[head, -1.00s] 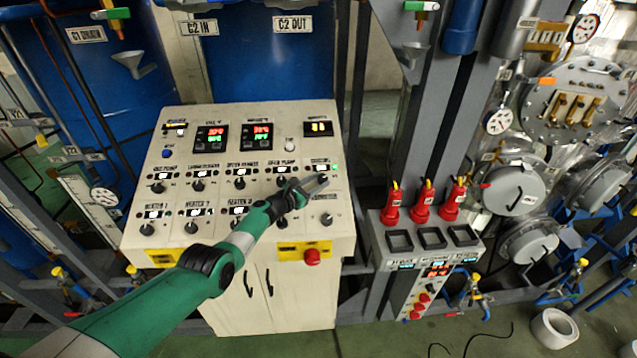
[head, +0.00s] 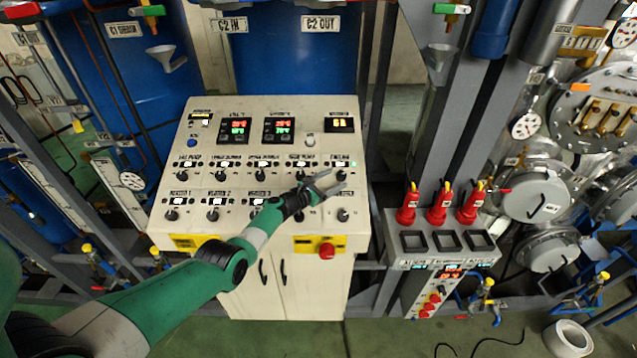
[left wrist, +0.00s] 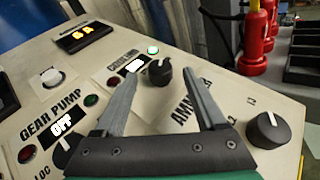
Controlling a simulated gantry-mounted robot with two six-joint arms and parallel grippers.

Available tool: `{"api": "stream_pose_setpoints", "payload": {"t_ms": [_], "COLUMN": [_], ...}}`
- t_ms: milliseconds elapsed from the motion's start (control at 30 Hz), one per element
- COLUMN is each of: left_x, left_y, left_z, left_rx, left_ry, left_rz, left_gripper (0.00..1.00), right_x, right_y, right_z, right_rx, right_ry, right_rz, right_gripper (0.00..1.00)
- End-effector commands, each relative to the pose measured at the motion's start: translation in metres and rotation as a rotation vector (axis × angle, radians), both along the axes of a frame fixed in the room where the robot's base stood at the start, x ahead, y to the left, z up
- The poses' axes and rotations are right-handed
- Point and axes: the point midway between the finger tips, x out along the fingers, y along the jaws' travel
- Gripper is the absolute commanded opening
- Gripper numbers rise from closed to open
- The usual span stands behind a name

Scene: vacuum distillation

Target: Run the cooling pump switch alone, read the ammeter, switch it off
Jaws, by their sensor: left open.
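The cooling pump switch is a black knob (left wrist: 157,72) with a pale pointer. A green lamp (left wrist: 153,49) beside it is lit, and its small white display (left wrist: 133,66) is too blurred to read. My left gripper (head: 334,181) is open in front of the panel. In the left wrist view the knob shows between and beyond its spread fingers (left wrist: 165,85), apparently untouched. The ammeter display (head: 340,124) shows yellow digits, also in the left wrist view (left wrist: 78,37), not clearly legible. The ammeter selector knob (left wrist: 268,130) is right of the fingers. My right gripper is not in view.
Several other knobs fill the cream panel (head: 180,225). A red emergency button (head: 327,250) sits low on it. Red plugs (head: 438,205) stand on a grey box to the right.

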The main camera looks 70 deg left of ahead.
Motion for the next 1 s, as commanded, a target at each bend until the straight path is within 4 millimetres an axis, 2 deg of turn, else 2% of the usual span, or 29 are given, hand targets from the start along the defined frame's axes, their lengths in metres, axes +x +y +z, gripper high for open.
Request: {"api": "stream_pose_setpoints", "payload": {"t_ms": [33, 100, 200, 300, 400, 533, 1000], "left_x": [-0.008, -0.023, -0.045, -0.066, -0.081, -0.091, -0.092], "left_y": [-0.003, -0.007, -0.016, -0.023, -0.029, -0.033, -0.033], "left_z": [0.012, 0.014, 0.016, 0.015, 0.014, 0.013, 0.012], "left_rx": [-0.002, -0.001, -0.001, -0.001, 0.001, 0.000, 0.000], "left_ry": [0.002, 0.002, 0.001, 0.001, -0.001, 0.000, 0.000], "left_rz": [0.002, 0.004, 0.003, 0.003, 0.003, 0.001, 0.001], "left_gripper": [0.73, 0.73, 0.73, 0.73, 0.73, 0.73, 0.73], "right_x": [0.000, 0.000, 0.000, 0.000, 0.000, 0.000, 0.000], "right_y": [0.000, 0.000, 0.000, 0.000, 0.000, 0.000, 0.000], "right_z": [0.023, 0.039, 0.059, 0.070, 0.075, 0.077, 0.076], "right_rx": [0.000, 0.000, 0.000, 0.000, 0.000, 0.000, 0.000], "right_ry": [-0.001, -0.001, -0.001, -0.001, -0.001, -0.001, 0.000], "right_rz": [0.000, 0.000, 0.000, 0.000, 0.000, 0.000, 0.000], "right_gripper": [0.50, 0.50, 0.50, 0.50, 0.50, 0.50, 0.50]}}
